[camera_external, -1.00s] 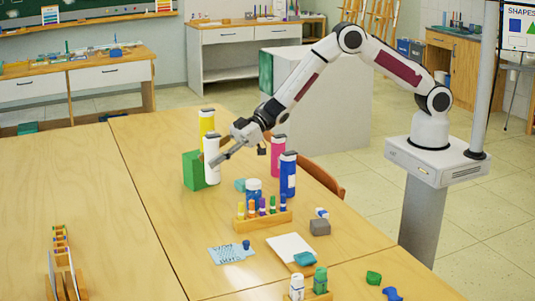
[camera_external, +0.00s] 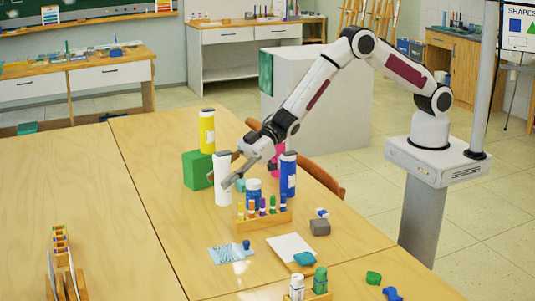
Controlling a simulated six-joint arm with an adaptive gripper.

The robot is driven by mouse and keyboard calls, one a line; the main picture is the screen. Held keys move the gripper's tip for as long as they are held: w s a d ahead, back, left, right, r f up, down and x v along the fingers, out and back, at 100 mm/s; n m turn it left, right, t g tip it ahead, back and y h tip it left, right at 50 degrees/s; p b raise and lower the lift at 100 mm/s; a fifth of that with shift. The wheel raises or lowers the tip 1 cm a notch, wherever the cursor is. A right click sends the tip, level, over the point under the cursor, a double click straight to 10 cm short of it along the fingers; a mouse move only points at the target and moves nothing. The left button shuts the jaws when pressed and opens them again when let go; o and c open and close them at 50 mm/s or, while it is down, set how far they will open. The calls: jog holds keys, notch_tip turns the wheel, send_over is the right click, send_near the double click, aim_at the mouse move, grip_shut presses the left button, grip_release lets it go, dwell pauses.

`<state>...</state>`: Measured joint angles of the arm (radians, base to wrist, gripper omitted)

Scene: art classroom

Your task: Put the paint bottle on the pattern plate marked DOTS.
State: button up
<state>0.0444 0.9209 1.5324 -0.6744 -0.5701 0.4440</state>
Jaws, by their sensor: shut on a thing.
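A white paint bottle (camera_external: 222,186) with a dark cap stands upright in my gripper (camera_external: 229,170), in front of the green block. My gripper is shut on it, reaching in from the right; the finger contact is small and partly hidden. I cannot tell whether the bottle's base touches the table. A light blue patterned plate (camera_external: 226,256) lies flat nearer the camera, with a small dark blue piece (camera_external: 246,245) at its upper right edge. Its marking is too small to read, so I cannot tell whether it says DOTS.
A yellow bottle (camera_external: 207,131) and green block (camera_external: 194,171) are behind the held bottle. A blue bottle (camera_external: 288,175), a partly hidden pink bottle (camera_external: 278,157), a blue jar (camera_external: 253,188) and a marker rack (camera_external: 265,221) are to its right.

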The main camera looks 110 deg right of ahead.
jog(key=w+a+m+h, duration=0.1)
jog(key=w+a, duration=0.1)
jog(key=a, duration=0.8)
jog(key=shift+a+r+m+t+h, duration=0.3)
jog(key=shift+h, duration=0.1)
jog(key=shift+w+f, duration=0.1)
jog(key=shift+f, duration=0.05)
jog(key=shift+f, duration=3)
jog(key=shift+f, duration=1.85)
jog(key=shift+f, duration=0.15)
